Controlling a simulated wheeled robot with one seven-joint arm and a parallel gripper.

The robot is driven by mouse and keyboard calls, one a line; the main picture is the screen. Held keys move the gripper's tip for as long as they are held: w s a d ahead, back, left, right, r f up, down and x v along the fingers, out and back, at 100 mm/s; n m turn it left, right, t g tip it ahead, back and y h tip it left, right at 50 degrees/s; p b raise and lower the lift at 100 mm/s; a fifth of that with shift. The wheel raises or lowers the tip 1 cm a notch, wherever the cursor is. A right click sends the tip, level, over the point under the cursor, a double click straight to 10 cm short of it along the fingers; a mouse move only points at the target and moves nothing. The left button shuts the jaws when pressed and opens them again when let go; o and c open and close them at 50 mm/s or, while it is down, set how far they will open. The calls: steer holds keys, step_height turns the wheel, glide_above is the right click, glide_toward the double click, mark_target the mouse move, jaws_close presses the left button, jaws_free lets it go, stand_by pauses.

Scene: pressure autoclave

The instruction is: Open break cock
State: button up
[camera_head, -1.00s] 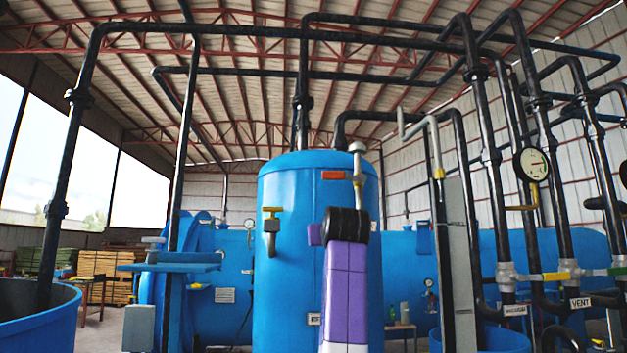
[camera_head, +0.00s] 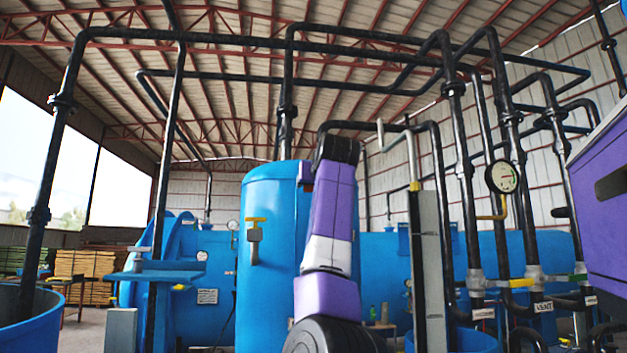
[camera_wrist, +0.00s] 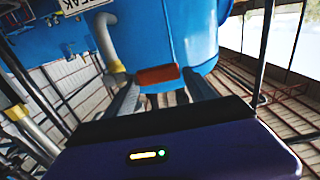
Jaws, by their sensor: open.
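The break cock shows in the wrist view: an orange-red handle (camera_wrist: 158,75) with a yellow collar (camera_wrist: 117,67) beside it on a grey bent pipe (camera_wrist: 105,38). A partly cut-off label (camera_wrist: 70,5) ending in "EAK" is at the top. My gripper (camera_wrist: 162,84) is open, its two grey fingers on either side of the handle. The handle appears between the fingertips; contact cannot be told. In the head view my arm hides the cock and my gripper.
The blue upright tank (camera_head: 262,285) stands behind my arm. A yellow-handled valve (camera_head: 256,226) is on its left side. Black pipes, a dial gauge (camera_head: 502,177) and a grey post (camera_head: 424,265) crowd the right.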

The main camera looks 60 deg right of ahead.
steer(key=shift+w+d, duration=0.45)
steer(key=shift+d, duration=0.15)
jaws_close()
steer(key=shift+r, duration=0.1)
